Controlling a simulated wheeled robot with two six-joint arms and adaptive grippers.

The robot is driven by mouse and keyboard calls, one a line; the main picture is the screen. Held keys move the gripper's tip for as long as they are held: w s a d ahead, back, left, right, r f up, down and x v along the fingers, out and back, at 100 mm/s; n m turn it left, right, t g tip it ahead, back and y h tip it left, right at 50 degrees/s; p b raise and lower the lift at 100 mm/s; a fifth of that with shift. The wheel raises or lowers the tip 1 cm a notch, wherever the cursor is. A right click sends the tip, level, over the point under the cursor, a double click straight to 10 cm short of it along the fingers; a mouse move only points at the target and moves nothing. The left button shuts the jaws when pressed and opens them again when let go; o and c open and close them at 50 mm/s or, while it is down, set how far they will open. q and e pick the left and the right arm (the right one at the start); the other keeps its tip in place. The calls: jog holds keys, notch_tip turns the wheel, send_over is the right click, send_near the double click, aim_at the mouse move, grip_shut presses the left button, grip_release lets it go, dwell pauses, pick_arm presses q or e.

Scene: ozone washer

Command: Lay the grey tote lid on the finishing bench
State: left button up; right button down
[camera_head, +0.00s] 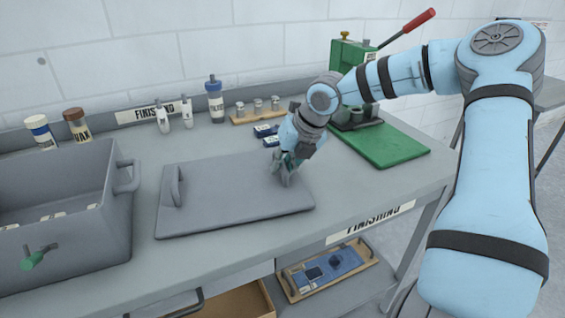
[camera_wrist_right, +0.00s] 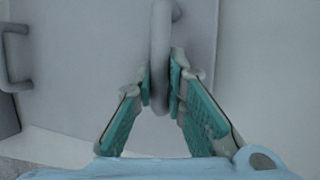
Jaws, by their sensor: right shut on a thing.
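The grey tote lid (camera_head: 225,195) lies flat on, or very close above, the finishing bench (camera_head: 240,249), in the middle between the grey tote and the green press. It has a loop handle at each end; the left handle (camera_head: 175,186) is free. My right gripper (camera_head: 285,178) is at the lid's right end. In the right wrist view its teal-padded fingers (camera_wrist_right: 160,85) are shut on the near handle (camera_wrist_right: 160,50) of the lid, and the other handle (camera_wrist_right: 16,55) shows at the left. My left gripper is not in view.
A grey tote (camera_head: 118,235) stands at the left. Bottles, including a blue one (camera_head: 215,100), stand along the back. A green press with a red lever (camera_head: 405,27) and green mat (camera_head: 380,145) is at the right. An open drawer (camera_head: 238,303) and lower shelf tray (camera_head: 325,270) are below.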

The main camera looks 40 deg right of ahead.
jog(key=shift+f, duration=0.15)
jog(key=c, duration=1.5)
grip_release()
jog(key=shift+c, duration=0.2)
jog(key=v, duration=1.2)
